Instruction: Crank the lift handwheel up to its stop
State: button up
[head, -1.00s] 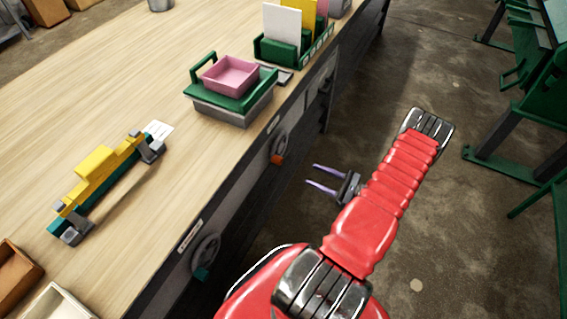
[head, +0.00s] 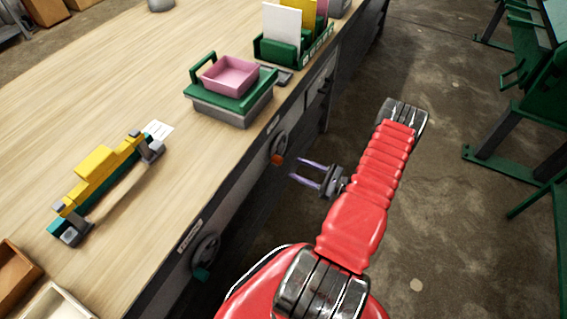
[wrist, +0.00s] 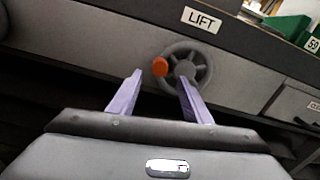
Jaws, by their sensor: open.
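The lift handwheel (head: 280,145) is a dark spoked wheel on the front face of the bench, with an orange knob (head: 277,160) on its rim. In the wrist view the handwheel (wrist: 187,67) is under a LIFT label (wrist: 202,19), and its orange knob (wrist: 160,67) is at the wheel's left side. My gripper (head: 297,169) is open and empty, just right of the wheel in the head view. In the wrist view my gripper (wrist: 160,76) has its two purple fingers pointing at the wheel, the knob showing between their tips. I cannot tell any contact.
A second handwheel (head: 206,254) with a teal knob is nearer on the same bench front. On the bench top are a pink tray (head: 230,75) on a green-and-grey unit and a yellow-and-teal fixture (head: 100,180). Open concrete floor (head: 440,220) is to the right.

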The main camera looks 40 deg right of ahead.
jog(key=x, duration=0.7)
jog(key=shift+w, duration=0.15)
grip_shut()
dwell(0.4)
